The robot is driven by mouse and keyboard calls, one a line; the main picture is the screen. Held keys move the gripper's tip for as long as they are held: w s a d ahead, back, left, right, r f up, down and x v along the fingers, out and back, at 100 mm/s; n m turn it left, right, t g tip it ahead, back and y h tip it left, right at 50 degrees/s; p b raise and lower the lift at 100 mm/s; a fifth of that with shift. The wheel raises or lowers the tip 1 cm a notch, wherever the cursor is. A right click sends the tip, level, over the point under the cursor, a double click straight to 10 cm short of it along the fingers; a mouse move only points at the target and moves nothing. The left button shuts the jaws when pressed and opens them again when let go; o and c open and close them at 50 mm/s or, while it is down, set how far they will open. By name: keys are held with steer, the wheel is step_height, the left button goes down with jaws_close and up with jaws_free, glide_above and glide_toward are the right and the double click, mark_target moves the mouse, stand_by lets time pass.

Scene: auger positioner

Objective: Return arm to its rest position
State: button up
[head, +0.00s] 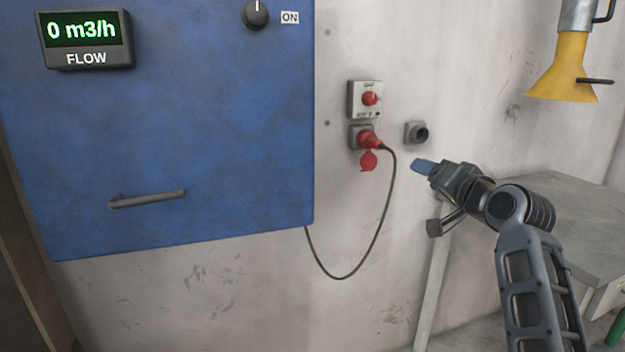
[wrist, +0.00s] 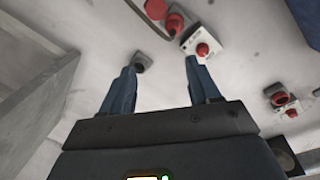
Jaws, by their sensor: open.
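My gripper (head: 422,165) is at the right of the head view, raised in front of the wall and pointing left toward the red plug (head: 371,140). In the wrist view my gripper (wrist: 160,80) shows two blue fingers spread apart with nothing between them. The red plug sits in a grey socket under a switch box (head: 365,99) with a red knob. The switch box (wrist: 203,46) also shows in the wrist view, beyond the fingertips. A small grey round fitting (head: 417,133) is on the wall just above and behind the fingertips.
A blue cabinet (head: 200,130) with a handle (head: 147,199) and a flow display (head: 87,39) reading 0 m3/h fills the left. A black cable (head: 385,215) hangs from the plug. A grey table (head: 580,215) stands behind my arm, below a yellow funnel-shaped hood (head: 563,70).

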steer(key=s+f+h, duration=0.2)
steer(key=s+f, duration=1.1)
steer(key=f, duration=0.4)
steer(key=s+f+n+g+h+p, duration=0.1)
steer(key=s+f, duration=0.3)
steer(key=s, duration=0.5)
steer(key=s+f+h+p, duration=0.1)
steer(key=s+f, duration=0.3)
steer(key=s, duration=0.4)
steer(key=s+a+n, duration=0.1)
steer(key=s+n, duration=0.1)
steer(key=s, duration=1.5)
steer(key=s+a+r+n, duration=0.1)
steer(key=s+r, duration=0.4)
steer(key=s, duration=0.3)
steer(key=s+r+n+p, duration=0.1)
steer(key=s+r, duration=0.3)
steer(key=s, duration=0.3)
steer(key=shift+s+a+r+n+g+p, duration=0.3)
steer(key=shift+s+a+r+g, duration=0.05)
steer(key=shift+g, duration=0.05)
